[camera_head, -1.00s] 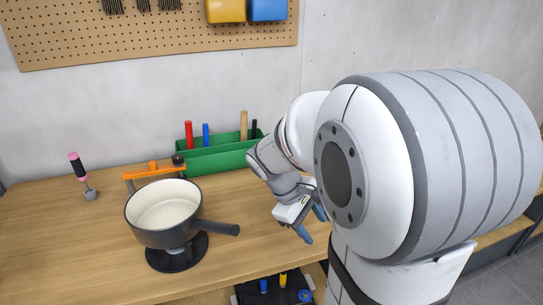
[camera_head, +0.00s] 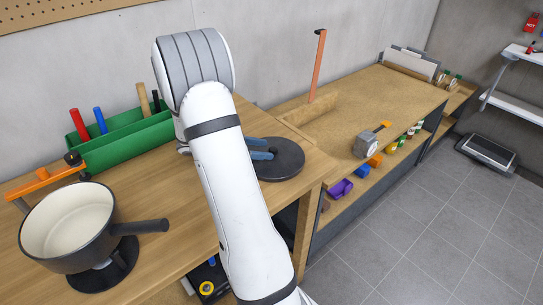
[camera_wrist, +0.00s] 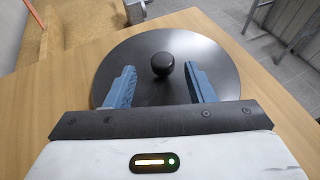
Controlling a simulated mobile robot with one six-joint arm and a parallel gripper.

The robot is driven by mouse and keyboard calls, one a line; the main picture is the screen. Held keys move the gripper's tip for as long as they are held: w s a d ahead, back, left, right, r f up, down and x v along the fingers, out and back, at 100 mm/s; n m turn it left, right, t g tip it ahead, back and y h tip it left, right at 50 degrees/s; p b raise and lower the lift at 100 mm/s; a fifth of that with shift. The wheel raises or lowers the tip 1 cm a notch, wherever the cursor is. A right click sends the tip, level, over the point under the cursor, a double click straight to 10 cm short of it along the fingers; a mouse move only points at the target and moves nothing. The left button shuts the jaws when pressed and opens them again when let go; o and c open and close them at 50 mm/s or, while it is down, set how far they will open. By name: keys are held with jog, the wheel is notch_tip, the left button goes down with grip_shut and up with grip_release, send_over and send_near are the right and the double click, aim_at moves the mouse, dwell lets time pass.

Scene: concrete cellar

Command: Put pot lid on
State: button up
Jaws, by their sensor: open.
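The pot lid (camera_wrist: 165,50) is a dark round disc with a black knob (camera_wrist: 162,64). It lies flat on the wooden bench; in the head view the lid (camera_head: 283,162) is at the bench's right end, partly hidden by my arm. My gripper (camera_wrist: 161,78) is open above the lid, its blue fingers on either side of the knob and apart from it in the picture. In the head view my gripper (camera_head: 259,149) shows only partly. The pot (camera_head: 69,228), dark outside and cream inside, stands open on a black round base at the left, its handle pointing right.
A green tool box (camera_head: 127,141) stands against the wall behind the pot. An orange-handled tool (camera_head: 44,178) is close behind the pot. A lower bench (camera_head: 370,103) at the right carries an upright orange bar (camera_head: 318,65) and a grey metal tool (camera_head: 366,146).

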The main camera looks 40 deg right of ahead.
aim_at(273, 149)
jog(key=x, duration=0.4)
jog(key=shift+s+r, duration=0.1)
jog(key=shift+s, duration=0.05)
jog(key=shift+c, duration=0.6)
grip_shut()
